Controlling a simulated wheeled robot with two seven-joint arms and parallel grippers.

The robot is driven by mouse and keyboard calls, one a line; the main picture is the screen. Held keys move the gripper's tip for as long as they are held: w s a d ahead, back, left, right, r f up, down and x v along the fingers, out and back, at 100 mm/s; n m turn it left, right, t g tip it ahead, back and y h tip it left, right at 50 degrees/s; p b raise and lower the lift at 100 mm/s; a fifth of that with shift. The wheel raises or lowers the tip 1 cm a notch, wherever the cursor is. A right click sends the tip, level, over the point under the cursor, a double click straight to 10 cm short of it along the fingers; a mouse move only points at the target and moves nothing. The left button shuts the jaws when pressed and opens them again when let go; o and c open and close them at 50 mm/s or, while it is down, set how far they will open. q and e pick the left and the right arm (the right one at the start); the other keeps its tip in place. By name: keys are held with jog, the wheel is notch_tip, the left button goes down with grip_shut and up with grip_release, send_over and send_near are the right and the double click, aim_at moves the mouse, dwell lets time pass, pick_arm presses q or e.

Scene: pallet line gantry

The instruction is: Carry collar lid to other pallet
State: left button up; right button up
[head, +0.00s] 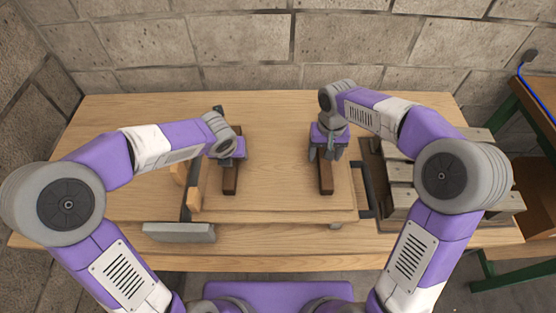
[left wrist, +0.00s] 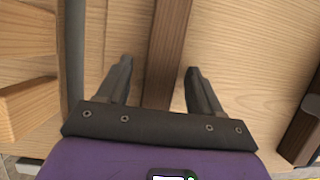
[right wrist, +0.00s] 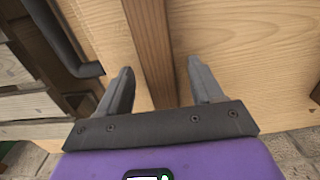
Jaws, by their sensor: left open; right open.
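The collar lid (head: 278,185) looks like a flat light-wood panel lying in the middle of the bench, with two dark brown battens across it. My left gripper (head: 231,158) is open over the left batten (head: 230,182). In the left wrist view its fingers (left wrist: 158,68) lie either side of that batten (left wrist: 168,40). My right gripper (head: 325,154) is open over the right batten (head: 326,182). In the right wrist view its fingers (right wrist: 158,68) lie either side of the batten (right wrist: 150,45). Whether the fingers touch the wood cannot be told.
A grey slatted pallet (head: 401,172) stands at the right of the bench. A black handle-like bar (head: 367,190) lies between it and the lid. A grey block (head: 180,232) and small wooden blocks (head: 194,199) are at the left. The bench's back middle (head: 275,115) is clear.

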pick_arm(q)
jog(key=shift+w+f, duration=0.1)
jog(key=shift+f, duration=0.2)
pick_arm(e)
jog(key=shift+f, duration=0.3)
pick_arm(q)
grip_shut()
pick_arm(e)
grip_shut()
pick_arm(q)
jog(key=shift+r, duration=0.1)
